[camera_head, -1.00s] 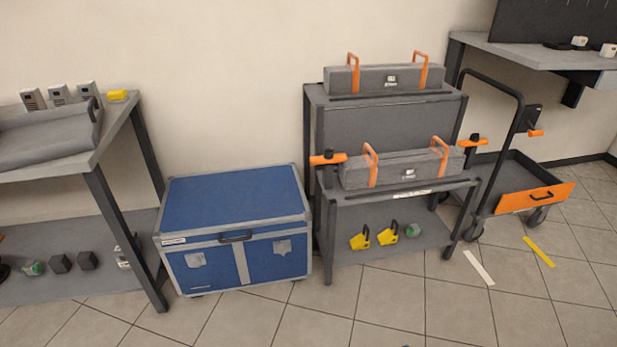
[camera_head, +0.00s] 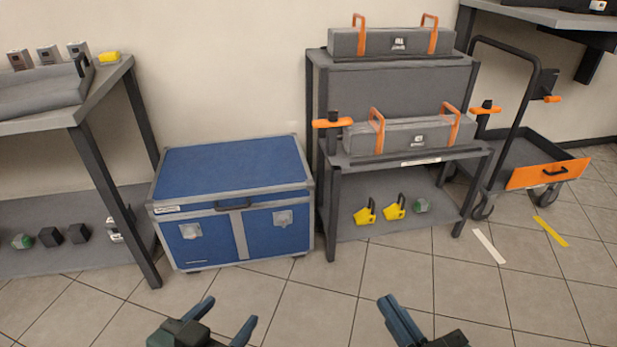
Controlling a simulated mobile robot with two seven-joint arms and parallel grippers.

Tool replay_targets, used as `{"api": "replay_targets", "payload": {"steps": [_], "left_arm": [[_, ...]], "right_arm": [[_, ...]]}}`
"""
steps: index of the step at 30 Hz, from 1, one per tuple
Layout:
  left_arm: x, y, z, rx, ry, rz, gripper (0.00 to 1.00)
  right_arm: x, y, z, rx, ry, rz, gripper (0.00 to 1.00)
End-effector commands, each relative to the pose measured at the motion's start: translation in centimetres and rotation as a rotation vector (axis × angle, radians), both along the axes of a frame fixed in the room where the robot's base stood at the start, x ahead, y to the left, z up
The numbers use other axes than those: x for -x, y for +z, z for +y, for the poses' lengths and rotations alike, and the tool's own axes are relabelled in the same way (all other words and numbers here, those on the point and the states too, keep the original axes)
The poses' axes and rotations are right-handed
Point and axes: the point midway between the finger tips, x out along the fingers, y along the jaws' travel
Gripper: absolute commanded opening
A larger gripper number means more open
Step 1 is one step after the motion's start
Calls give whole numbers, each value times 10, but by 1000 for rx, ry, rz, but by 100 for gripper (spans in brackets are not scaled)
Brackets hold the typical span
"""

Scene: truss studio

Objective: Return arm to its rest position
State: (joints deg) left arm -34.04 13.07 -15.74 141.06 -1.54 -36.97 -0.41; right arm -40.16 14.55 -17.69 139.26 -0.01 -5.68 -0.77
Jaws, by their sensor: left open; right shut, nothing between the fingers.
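My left gripper (camera_head: 228,316) is at the bottom of the head view, left of the middle. Its two fingers stand apart with only floor between them, so it is open and empty. My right gripper (camera_head: 390,304) is at the bottom, right of the middle. Its fingers lie together with nothing between them. Both grippers appear over the tiled floor in front of the furniture and touch nothing that I can see. Most of both arms is outside the picture.
A blue case (camera_head: 232,172) stands on the floor ahead. Right of it is a dark stepped rack (camera_head: 392,96) with two grey orange-handled boxes (camera_head: 390,42) (camera_head: 412,135). A cart (camera_head: 524,158) stands further right, a workbench (camera_head: 107,94) at the left. The near floor is clear.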

Motion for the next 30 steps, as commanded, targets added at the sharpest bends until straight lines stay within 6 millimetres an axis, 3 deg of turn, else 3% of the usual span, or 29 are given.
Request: {"api": "replay_targets", "payload": {"steps": [1, 12, 13, 14, 30], "left_arm": [[-2, -13, -9, 29, -27, -86, 62], [18, 13, -46, 237, -162, -569, 62], [16, 34, -44, 230, -154, -551, 62], [14, 40, -43, 224, -149, -534, 62], [1, 92, -25, 125, -53, -213, 62]], "right_arm": [[-1, -18, 4, -2, 14, -37, 0], [-1, -40, 23, -19, 83, -218, 0], [-2, -19, 22, -15, 78, -201, 0], [-4, -13, 21, -10, 73, -183, 0], [-16, 39, 3, 82, -5, 142, 0]]}}
